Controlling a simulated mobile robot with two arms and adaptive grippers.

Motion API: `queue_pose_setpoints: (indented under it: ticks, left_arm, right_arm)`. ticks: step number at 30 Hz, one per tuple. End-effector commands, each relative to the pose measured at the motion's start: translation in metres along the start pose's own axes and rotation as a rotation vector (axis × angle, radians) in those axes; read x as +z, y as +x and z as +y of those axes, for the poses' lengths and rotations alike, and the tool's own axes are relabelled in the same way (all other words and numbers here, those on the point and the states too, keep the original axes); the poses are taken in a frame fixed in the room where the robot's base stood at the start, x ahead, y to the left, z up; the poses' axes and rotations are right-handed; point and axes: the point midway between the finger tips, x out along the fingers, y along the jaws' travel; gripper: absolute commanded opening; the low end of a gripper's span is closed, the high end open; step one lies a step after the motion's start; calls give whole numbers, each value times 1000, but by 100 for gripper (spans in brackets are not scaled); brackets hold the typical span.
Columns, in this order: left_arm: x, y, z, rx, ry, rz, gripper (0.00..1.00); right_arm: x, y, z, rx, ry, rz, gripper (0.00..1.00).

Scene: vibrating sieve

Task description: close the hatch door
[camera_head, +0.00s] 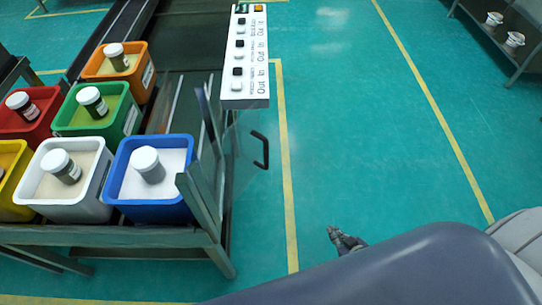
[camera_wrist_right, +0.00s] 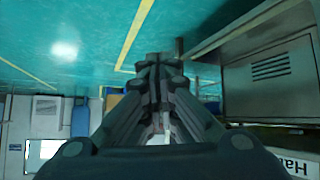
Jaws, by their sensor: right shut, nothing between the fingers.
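The hatch door (camera_head: 245,155) seems to be the see-through panel at the right side of the machine in the head view. A black handle (camera_head: 262,150) sticks out from it to the right. The panel stands out from the frame and looks open; its exact angle is hard to tell. My right gripper (camera_head: 332,232) is below and to the right of the handle, apart from it, over the green floor. In the right wrist view its fingers (camera_wrist_right: 158,62) are together, with nothing between them. My left gripper is not in view.
Blue (camera_head: 150,208), white (camera_head: 62,205), green (camera_head: 97,118) and orange (camera_head: 118,75) bins with lidded jars stand left of the door frame. A white button panel (camera_head: 246,55) is above the door. Floor right of the handle is clear. A shelf (camera_head: 500,40) stands far right.

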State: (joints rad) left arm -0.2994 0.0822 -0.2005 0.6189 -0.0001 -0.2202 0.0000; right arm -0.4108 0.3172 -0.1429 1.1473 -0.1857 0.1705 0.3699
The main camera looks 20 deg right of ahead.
Motion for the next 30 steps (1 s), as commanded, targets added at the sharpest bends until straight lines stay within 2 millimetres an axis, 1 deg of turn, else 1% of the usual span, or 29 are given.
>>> queue_pose_setpoints:
  ticks: [1,2,3,5,6,8,9,12,15,18,19,23,26,30]
  left_arm:
    - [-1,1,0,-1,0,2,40]
    - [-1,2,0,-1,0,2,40]
    - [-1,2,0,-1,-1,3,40]
    - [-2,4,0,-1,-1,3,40]
    - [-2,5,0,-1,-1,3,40]
    - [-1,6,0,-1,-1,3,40]
    - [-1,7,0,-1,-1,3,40]
    - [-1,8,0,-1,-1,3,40]
    - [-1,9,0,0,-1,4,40]
    - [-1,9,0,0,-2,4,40]
    - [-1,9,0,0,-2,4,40]
    - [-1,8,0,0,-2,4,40]
    - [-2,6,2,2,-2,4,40]
    - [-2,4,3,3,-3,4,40]
  right_arm:
    - [-23,-2,5,-14,-7,59,0]
    - [-39,-4,7,-25,-11,99,0]
    - [-62,-7,8,-44,-16,156,0]
    - [-100,-16,8,-85,-24,250,0]
    - [-128,-25,6,-122,-34,318,0]
    - [-170,-42,-2,-189,-49,421,0]
    - [-195,-55,-9,-237,-60,482,0]
    - [-243,-87,-30,-355,-84,600,0]
    - [-271,-112,-46,-442,-103,670,0]
    - [-284,-125,-55,-488,-111,703,0]
    - [-286,-126,-56,-494,-112,707,0]
    - [-295,-122,-62,-500,-113,714,0]
    - [-305,-112,-69,-499,-113,715,0]
    - [-323,-94,-82,-498,-112,717,0]
